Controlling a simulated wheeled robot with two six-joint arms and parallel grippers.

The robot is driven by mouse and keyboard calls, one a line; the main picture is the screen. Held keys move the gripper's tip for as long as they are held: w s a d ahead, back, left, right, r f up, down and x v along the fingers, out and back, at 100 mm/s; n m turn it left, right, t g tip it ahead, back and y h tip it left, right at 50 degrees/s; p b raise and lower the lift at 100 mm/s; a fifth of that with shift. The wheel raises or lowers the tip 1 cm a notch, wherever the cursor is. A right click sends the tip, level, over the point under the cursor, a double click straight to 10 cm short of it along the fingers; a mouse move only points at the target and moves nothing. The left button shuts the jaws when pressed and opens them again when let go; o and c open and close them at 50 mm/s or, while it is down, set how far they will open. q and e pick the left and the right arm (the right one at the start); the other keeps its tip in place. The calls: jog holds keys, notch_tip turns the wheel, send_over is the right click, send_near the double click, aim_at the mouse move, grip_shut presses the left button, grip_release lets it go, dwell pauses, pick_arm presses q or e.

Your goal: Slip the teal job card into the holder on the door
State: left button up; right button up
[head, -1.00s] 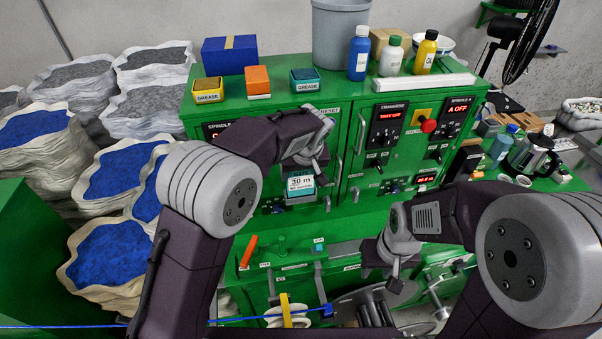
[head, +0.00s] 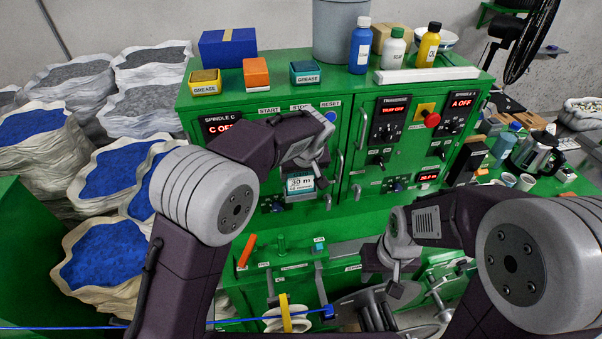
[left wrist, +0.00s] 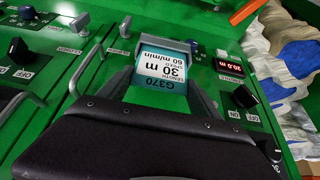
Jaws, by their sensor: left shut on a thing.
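The teal job card (left wrist: 164,72) has a white label reading G370, 30 m and is upside down in the left wrist view. My left gripper (left wrist: 162,88) is shut on its near end. The card's far edge meets the grey holder (left wrist: 168,42) on the green door; I cannot tell how far it sits inside. In the head view the card (head: 300,183) shows below my left gripper (head: 305,165), upright before the door, with the holder (head: 300,197) at its lower edge. My right gripper (head: 392,277) hangs low over the machine bed, its jaws unclear.
Knobs and a red display (left wrist: 230,67) flank the holder. A door handle (head: 361,127) stands out to the right. A blue cable (head: 65,327) runs at lower left.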

pick_arm(q)
jog(key=shift+f+b, duration=0.35)
dwell(0.3)
jog(key=o, duration=1.7)
jog(key=b+v, duration=0.2)
jog(key=v, duration=0.7)
